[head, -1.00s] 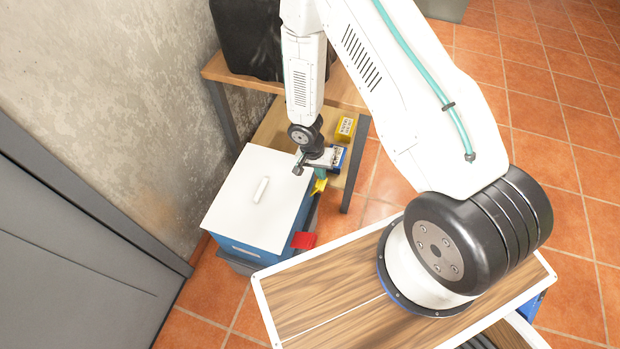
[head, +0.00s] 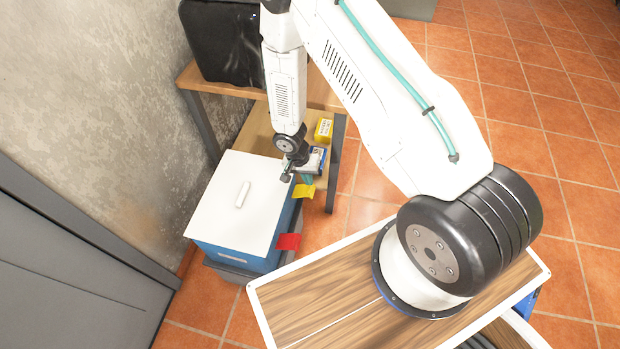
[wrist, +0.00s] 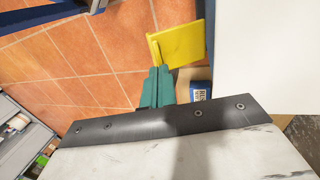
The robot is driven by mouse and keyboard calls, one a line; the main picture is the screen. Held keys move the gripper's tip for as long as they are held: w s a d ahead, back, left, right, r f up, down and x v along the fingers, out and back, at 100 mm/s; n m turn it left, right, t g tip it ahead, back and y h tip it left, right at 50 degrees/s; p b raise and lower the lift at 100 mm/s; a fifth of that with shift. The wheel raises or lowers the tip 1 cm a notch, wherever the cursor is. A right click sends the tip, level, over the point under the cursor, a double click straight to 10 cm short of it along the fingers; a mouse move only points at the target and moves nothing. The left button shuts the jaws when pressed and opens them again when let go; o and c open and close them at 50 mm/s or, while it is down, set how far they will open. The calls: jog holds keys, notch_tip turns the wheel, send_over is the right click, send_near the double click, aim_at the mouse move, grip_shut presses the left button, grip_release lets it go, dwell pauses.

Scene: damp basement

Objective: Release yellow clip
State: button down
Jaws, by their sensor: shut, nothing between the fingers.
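The yellow clip (head: 304,191) sits at the upper right edge of a blue box (head: 240,247) with a white lid (head: 222,214). It sticks out from the box side in the head view, and its flat yellow face shows in the wrist view (wrist: 181,42). A red clip (head: 288,241) sticks out nearer the front of the same side. My gripper (head: 307,179) is at the yellow clip, with its teal fingers together and empty. In the wrist view the fingertips (wrist: 159,72) are close by the clip's lower edge; whether they touch it is unclear.
A wooden table with a lower shelf (head: 258,128) stands behind the box, holding a black bag (head: 222,42) above and a yellow labelled box (head: 323,129) below. A blue labelled item is beside my gripper. A wall is left; tiled floor is open at right.

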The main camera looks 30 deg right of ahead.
aim_at(302, 186)
jog(key=shift+w+a, duration=0.15)
jog(key=s+d+r, duration=0.2)
jog(key=d+r, duration=0.1)
jog(key=r, duration=0.8)
jog(key=shift+s+d, duration=0.15)
jog(key=shift+s, duration=0.2)
jog(key=shift+r, duration=0.1)
